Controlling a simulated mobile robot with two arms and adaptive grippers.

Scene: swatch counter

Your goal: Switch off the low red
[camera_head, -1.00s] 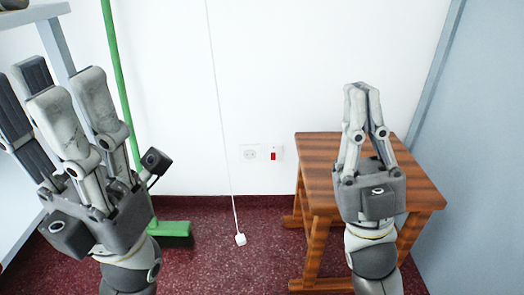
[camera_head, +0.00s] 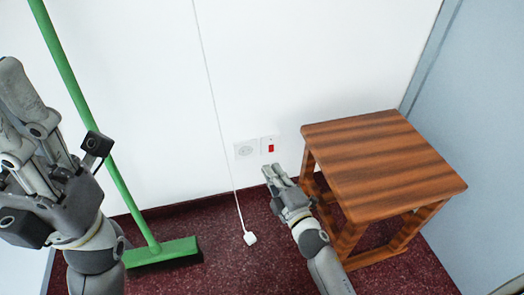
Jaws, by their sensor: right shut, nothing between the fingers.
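The red switch (camera_head: 270,148) is a small red rocker on a white plate, low on the white wall beside a round socket. My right gripper (camera_head: 271,170) is below the switch, close to it in the picture, with its fingers together and nothing between them. I cannot tell how far its tips are from the wall. My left gripper (camera_head: 12,80) is at the left edge, partly cut off, with its fingers pointing up. Its opening cannot be judged.
A wooden stool (camera_head: 385,165) stands just right of my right gripper. A white socket (camera_head: 245,149) is left of the switch. A white cord hangs to a plug (camera_head: 250,238) near the floor. A green broom (camera_head: 160,252) leans at left. A grey-blue panel is at the right.

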